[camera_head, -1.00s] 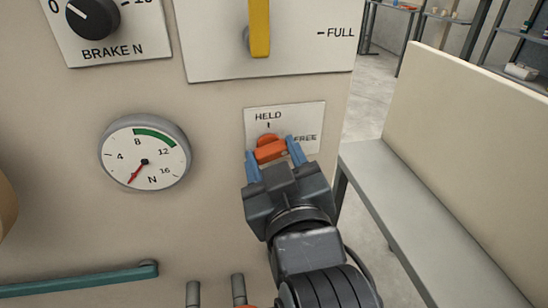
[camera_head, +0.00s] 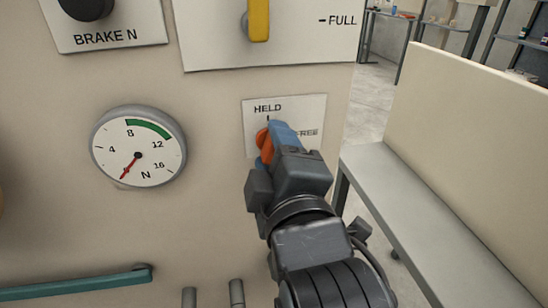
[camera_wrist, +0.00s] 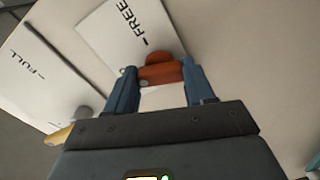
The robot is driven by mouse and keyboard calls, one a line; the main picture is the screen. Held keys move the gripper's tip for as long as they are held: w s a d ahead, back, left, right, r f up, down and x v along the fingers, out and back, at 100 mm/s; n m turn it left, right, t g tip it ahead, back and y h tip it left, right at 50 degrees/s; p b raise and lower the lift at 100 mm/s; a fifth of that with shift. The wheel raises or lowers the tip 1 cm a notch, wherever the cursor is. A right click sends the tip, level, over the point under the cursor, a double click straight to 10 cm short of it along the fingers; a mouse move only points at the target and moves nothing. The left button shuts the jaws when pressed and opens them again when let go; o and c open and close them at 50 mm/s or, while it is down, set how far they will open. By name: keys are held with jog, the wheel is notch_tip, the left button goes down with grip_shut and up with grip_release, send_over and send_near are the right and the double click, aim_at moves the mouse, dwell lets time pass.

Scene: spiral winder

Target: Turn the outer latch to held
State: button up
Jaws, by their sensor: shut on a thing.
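The outer latch is an orange handle (camera_head: 264,146) on a white plate (camera_head: 314,112) marked HELD at the top and FREE at the right. My gripper (camera_head: 274,136) is rolled on its side and shut on the latch. In the head view the latch stands close to upright, its top near the HELD tick. One blue finger covers part of it, so its exact angle is hard to tell. In the wrist view the latch (camera_wrist: 160,72) lies between both blue fingers (camera_wrist: 162,80). The FREE label shows there, while HELD is out of sight.
A round gauge (camera_head: 138,148) is left of the plate, its red needle at the low end. A yellow lever (camera_head: 258,20) is above. A teal bar (camera_head: 75,283) runs at lower left. A grey bench (camera_head: 430,210) with a beige panel stands to the right.

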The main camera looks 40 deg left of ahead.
jog(key=shift+f+n+b, duration=0.1)
jog(key=shift+n+b, duration=0.6)
jog(key=shift+n, duration=1.3)
jog(key=o, duration=1)
jog(key=shift+o, duration=0.2)
jog(key=b+v, duration=0.1)
jog(key=v, duration=0.6)
jog(key=shift+s+d, duration=0.25)
jog(key=shift+d, duration=0.05)
